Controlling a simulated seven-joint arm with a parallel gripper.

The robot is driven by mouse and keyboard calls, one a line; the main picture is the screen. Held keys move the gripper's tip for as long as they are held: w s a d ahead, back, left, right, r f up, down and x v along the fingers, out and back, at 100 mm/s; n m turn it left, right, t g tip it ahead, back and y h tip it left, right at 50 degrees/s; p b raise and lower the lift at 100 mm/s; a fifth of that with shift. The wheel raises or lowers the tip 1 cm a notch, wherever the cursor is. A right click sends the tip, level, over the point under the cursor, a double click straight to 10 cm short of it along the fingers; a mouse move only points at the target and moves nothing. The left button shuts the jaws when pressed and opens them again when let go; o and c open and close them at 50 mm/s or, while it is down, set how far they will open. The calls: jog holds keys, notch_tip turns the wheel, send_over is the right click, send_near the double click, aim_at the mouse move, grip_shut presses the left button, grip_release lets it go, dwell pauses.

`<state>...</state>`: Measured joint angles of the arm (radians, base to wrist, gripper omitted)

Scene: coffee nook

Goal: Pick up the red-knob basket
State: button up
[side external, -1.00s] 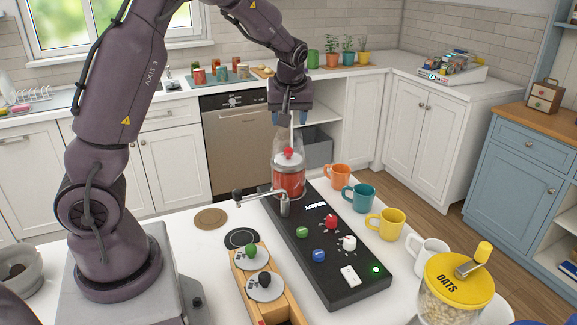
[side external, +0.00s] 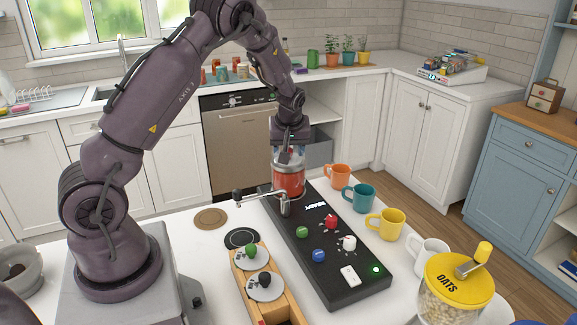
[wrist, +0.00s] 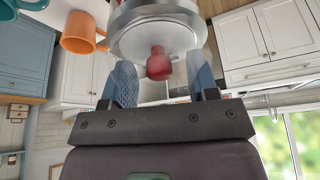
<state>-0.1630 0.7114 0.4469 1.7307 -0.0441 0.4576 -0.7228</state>
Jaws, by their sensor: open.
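The red-knob basket (side external: 289,183) sits upright at the far end of the black machine (side external: 325,255), looking like a clear cylinder with red inside and a metal rim. Its red knob (wrist: 158,66) and round metal lid (wrist: 155,38) show in the wrist view; the knob is hidden in the side view. My gripper (side external: 289,152) is directly above the basket, pointing down. In the wrist view its blue fingers are spread, one on each side of the knob, with gaps between.
A metal arm (side external: 262,198) with a dark ball end is beside the basket. A wooden rack (side external: 284,302) holds green-knob (side external: 251,251) and black-knob (side external: 264,281) lids. Orange (side external: 338,175), teal (side external: 357,198) and yellow (side external: 387,224) mugs stand to the right.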

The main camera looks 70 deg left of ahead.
grip_shut()
jog(key=shift+r, duration=0.1)
notch_tip(320, 180, up, 10)
dwell(0.5)
